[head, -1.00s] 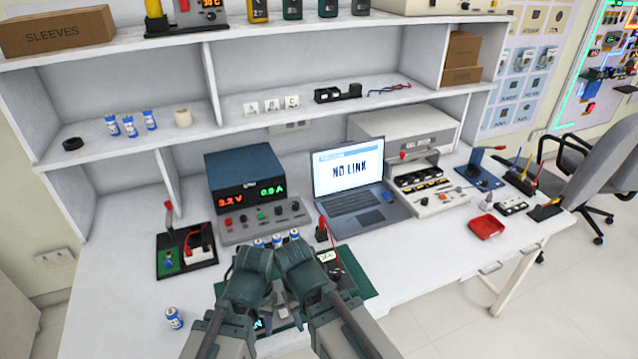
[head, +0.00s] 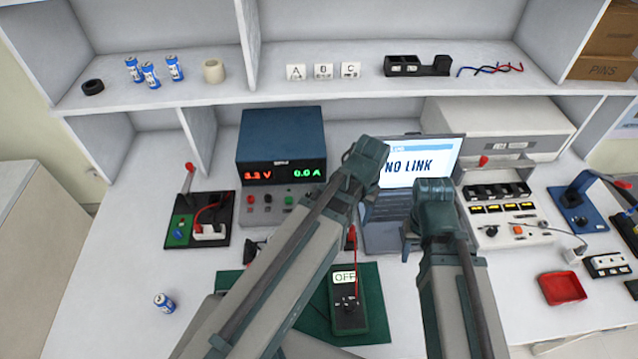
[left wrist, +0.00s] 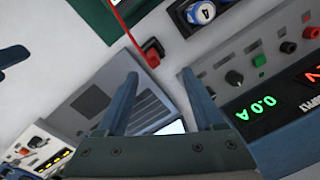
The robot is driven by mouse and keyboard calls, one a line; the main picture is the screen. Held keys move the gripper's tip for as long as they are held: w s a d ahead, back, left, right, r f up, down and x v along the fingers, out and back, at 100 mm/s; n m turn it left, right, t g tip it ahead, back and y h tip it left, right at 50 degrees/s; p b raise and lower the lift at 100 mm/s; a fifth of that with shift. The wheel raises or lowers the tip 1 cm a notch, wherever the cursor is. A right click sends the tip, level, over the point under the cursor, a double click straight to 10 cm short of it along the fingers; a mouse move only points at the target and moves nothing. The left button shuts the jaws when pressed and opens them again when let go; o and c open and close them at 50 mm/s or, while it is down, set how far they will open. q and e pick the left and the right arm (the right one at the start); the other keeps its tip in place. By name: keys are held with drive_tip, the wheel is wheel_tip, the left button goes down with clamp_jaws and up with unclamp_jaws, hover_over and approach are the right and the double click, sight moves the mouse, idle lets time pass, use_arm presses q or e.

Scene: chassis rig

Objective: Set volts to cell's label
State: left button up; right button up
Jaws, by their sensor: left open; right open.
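The blue power supply (head: 280,130) stands at the back of the bench; its red display appears to read 3.3 V and its green one 0.0 A. The left wrist view shows its grey panel upside down, with a black knob (left wrist: 234,77), a green button (left wrist: 259,61) and red terminals. A blue-and-white cell (left wrist: 201,12) marked with what looks like a 4 sits in a black holder there. My left gripper (head: 366,155) is open and empty between supply and laptop, apart from the knobs. My right gripper (head: 434,195) is open in front of the laptop.
The laptop (head: 385,238) shows NO LINK. A multimeter (head: 349,310) reading OFF lies on a green mat (head: 375,330). A loose cell (head: 164,303) lies at the front left; several more stand on the shelf. A red tray (head: 562,288) is at the right.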

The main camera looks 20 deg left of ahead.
sight(310, 194)
use_arm(q)
drive_tip(key=w+a+r+n+p, duration=0.1)
drive_tip(key=w+a, duration=0.3)
drive_tip(key=a, duration=0.4)
drive_tip(key=w+a+r+n+p, duration=0.2)
drive_tip(key=w+a+r+n, duration=0.1)
drive_tip(key=a, duration=0.4)
drive_tip(key=shift+w+a+r+n+h+p, duration=0.3)
drive_tip(key=shift+w+a+r+n+h, duration=0.15)
drive_tip(key=shift+n, duration=0.25)
use_arm(e)
wheel_tip(310, 194, up, 5)
drive_tip(key=shift+s+f, duration=0.1)
use_arm(q)
drive_tip(key=shift+d+f, duration=0.1)
drive_tip(key=shift+f, duration=0.05)
wheel_tip(310, 194, down, 14)
drive_tip(key=b, duration=1.3)
drive_tip(key=shift+r+b, duration=0.2)
drive_tip(key=shift+b, duration=0.2)
use_arm(e)
wheel_tip(310, 194, down, 14)
drive_tip(key=shift+a+r, duration=0.1)
drive_tip(key=shift+r, duration=0.05)
use_arm(q)
clamp_jaws()
